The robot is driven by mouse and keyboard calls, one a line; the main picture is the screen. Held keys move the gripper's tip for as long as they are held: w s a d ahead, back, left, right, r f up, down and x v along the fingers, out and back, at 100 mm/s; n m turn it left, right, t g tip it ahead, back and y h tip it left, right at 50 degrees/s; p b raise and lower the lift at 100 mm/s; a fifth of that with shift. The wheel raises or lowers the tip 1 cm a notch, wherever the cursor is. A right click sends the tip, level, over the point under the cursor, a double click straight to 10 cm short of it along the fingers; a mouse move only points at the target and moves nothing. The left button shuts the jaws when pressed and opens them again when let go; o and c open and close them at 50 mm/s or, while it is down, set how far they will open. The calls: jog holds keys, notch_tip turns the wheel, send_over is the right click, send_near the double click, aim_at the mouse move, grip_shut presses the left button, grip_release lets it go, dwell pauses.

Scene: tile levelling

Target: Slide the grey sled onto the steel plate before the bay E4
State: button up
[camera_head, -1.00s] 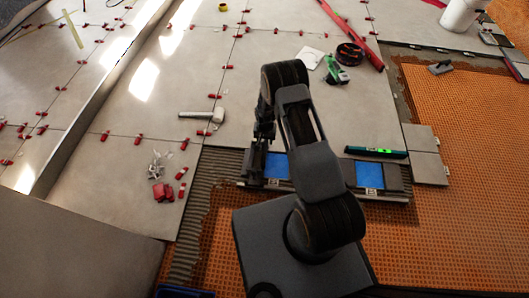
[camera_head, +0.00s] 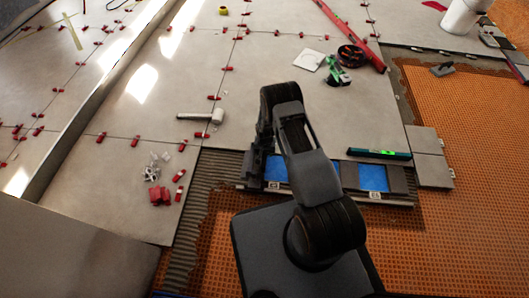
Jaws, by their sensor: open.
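A low dark rack (camera_head: 325,196) lies at the centre, with blue bays (camera_head: 373,178) and small white labels on its front edge. The labels are too small to read, so I cannot tell which bay is E4. A dark grey block (camera_head: 252,166) stands at the rack's left end; I cannot tell for sure whether it is the sled. I cannot make out the steel plate. My gripper (camera_head: 263,141) is over the rack's left end, open, mostly hidden behind my arm. I cannot tell whether it touches the block.
A white-headed mallet (camera_head: 203,116) and red clips (camera_head: 159,195) lie on the tiled floor to the left. Orange matting (camera_head: 470,220) is open at the right.

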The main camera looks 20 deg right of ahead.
jog(key=shift+c, duration=0.3)
grip_shut()
